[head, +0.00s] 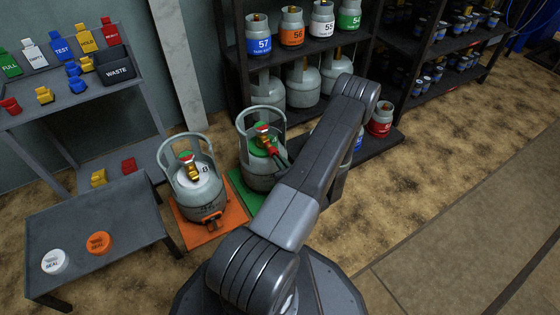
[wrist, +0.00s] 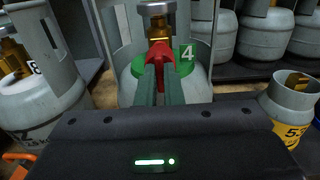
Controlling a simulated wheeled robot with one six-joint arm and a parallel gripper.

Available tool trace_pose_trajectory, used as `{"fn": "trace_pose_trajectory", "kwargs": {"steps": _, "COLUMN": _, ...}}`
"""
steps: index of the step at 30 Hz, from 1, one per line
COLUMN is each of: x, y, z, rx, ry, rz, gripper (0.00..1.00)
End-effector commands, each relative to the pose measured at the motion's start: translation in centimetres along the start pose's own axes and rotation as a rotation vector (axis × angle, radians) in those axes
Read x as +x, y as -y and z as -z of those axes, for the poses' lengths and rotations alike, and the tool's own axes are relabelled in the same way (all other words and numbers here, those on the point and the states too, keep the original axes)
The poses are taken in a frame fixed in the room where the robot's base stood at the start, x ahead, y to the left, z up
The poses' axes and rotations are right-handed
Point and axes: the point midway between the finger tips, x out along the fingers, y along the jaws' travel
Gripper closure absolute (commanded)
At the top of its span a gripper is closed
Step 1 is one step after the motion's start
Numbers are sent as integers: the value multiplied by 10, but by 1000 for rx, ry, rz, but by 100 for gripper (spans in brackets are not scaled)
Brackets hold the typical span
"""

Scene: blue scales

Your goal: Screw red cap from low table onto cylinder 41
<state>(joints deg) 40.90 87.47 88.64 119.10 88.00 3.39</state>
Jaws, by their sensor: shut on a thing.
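The grey cylinder (head: 256,182) with a green collar (wrist: 200,74) stands upright on a green mat. My gripper (wrist: 159,75) is shut on the red cap (wrist: 159,54), whose tip is at the valve's front. I cannot tell whether the cap is threaded on. In the head view my gripper (head: 277,154) reaches the cylinder's valve from the right. The low table (head: 120,212) holds no red cap.
A white seal (head: 54,261) and an orange seal (head: 98,242) lie on the low table. Another cylinder (head: 197,192) stands close left on an orange mat (head: 205,232). Racks with cylinders are behind. A tag shelf (head: 85,97) is at left. Floor at right is clear.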

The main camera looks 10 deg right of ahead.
Motion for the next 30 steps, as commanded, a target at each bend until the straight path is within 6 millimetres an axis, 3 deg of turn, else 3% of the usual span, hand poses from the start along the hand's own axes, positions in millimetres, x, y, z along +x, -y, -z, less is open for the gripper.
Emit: {"fn": "trace_pose_trajectory", "kwargs": {"steps": 30, "x": 21, "y": 0, "z": 0, "rx": -1, "ry": 1, "rz": 0, "gripper": 100}}
